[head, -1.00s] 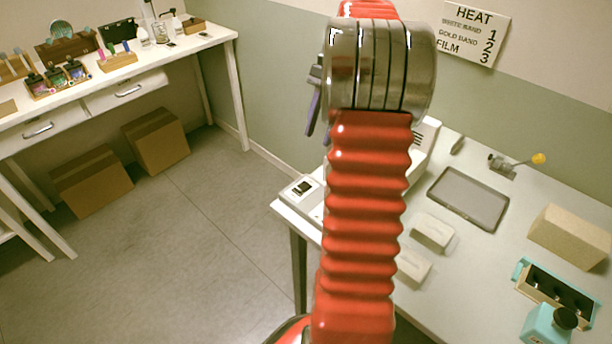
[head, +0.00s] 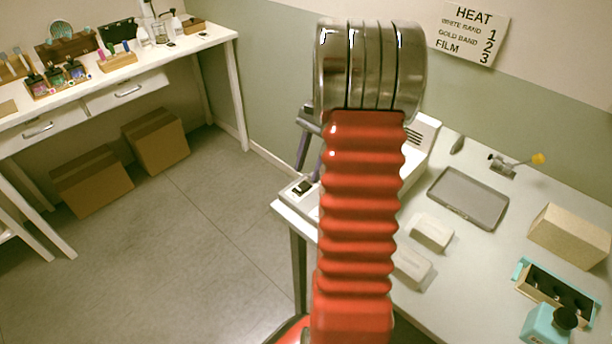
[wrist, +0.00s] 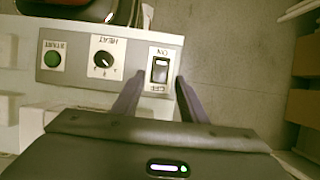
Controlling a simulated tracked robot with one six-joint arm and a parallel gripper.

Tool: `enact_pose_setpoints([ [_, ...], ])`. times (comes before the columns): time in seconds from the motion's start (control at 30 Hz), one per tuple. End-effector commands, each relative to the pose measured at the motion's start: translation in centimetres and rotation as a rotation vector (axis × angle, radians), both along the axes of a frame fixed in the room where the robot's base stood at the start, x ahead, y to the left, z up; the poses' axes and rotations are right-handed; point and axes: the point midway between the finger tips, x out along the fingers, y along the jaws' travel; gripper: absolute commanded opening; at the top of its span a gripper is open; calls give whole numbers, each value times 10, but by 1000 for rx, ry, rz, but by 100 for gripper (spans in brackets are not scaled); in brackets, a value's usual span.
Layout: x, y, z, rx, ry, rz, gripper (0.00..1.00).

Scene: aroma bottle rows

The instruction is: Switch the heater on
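The heater is a white machine (head: 415,150), largely hidden behind my arm in the head view. Its grey panel (wrist: 77,70) appears upside down in the wrist view, with a green START button (wrist: 53,59), a HEAT dial (wrist: 103,60) and a black rocker switch (wrist: 160,70) marked ON and OFF. The switch also shows in the head view (head: 302,187). Which way the rocker is pressed I cannot tell. My gripper (wrist: 159,78) is open and empty, its fingertips on either side of the switch in the picture. Contact is not clear. The fingers also show in the head view (head: 307,150).
A wall sign (head: 470,32) lists heat numbers. Cardboard boxes (head: 156,140) stand under the left desk.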

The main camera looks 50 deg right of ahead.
Motion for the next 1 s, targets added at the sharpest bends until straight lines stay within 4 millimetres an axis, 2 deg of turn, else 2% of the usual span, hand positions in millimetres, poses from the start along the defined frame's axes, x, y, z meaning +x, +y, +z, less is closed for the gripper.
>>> enact_pose_setpoints([
  [0.1, 0, 7, -15, 2, 2, 1, 39],
  [0.23, 0, 11, -25, 1, 1, 0, 39],
  [0.6, 0, 12, -29, 0, 0, 0, 38],
  [1.0, 0, 12, -28, 0, 0, 0, 10],
])
